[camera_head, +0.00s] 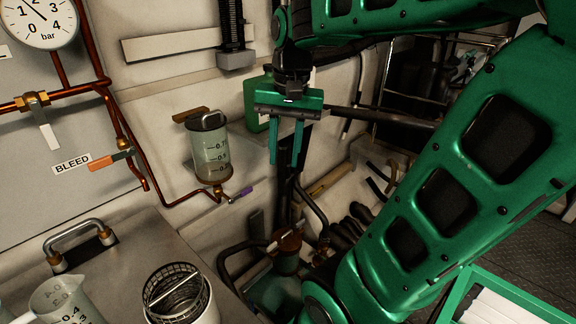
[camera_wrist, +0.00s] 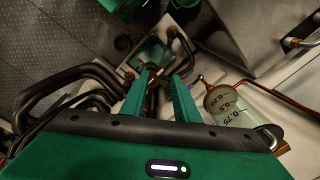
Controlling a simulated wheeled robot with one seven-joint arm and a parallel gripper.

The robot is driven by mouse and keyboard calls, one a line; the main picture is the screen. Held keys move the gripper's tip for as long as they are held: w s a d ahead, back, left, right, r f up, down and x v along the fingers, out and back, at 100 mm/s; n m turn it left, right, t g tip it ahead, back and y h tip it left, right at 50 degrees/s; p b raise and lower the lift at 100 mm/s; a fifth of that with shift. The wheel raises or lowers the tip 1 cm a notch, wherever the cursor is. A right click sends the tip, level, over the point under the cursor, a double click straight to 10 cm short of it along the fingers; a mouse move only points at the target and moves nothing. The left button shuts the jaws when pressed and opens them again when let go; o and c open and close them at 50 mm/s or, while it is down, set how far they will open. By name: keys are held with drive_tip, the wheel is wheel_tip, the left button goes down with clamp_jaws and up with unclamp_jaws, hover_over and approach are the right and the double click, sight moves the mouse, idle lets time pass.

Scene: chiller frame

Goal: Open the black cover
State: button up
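My gripper (camera_head: 285,160) hangs fingers down in the middle of the head view. Its two green fingers are apart with nothing held between them; they also show in the wrist view (camera_wrist: 161,77). A clear graduated cylinder (camera_head: 211,155) is mounted on the wall left of my gripper. It has a dark lid (camera_head: 207,121) with a looped metal handle, the likeliest black cover in view, though I cannot be sure. The lid appears seated on the cylinder, apart from my fingers. In the wrist view the cylinder (camera_wrist: 228,106) lies right of my fingers, its lid end partly hidden by my gripper body.
A copper-coloured valve body (camera_head: 287,243) and dark hoses (camera_head: 352,226) lie below my gripper. A pressure gauge (camera_head: 40,14) and copper pipes are at upper left. A white basket pot (camera_head: 180,293) and graduated beaker (camera_head: 62,300) stand at front left. A green-edged crate (camera_head: 500,297) is at lower right.

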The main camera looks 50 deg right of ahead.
drive_tip(key=shift+s+f+n, duration=0.5)
drive_tip(key=shift+s+f, duration=0.7)
drive_tip(key=shift+s, duration=0.05)
drive_tip(key=s+f+n, duration=0.2)
drive_tip(key=s+f, duration=0.3)
drive_tip(key=s, duration=0.1)
drive_tip(key=shift+g, duration=0.4)
drive_tip(key=shift+s+a+f+n, duration=0.1)
drive_tip(key=shift+s+f+n, duration=0.3)
drive_tip(key=shift+s+f, duration=0.6)
clamp_jaws()
drive_tip(key=shift+s, duration=0.1)
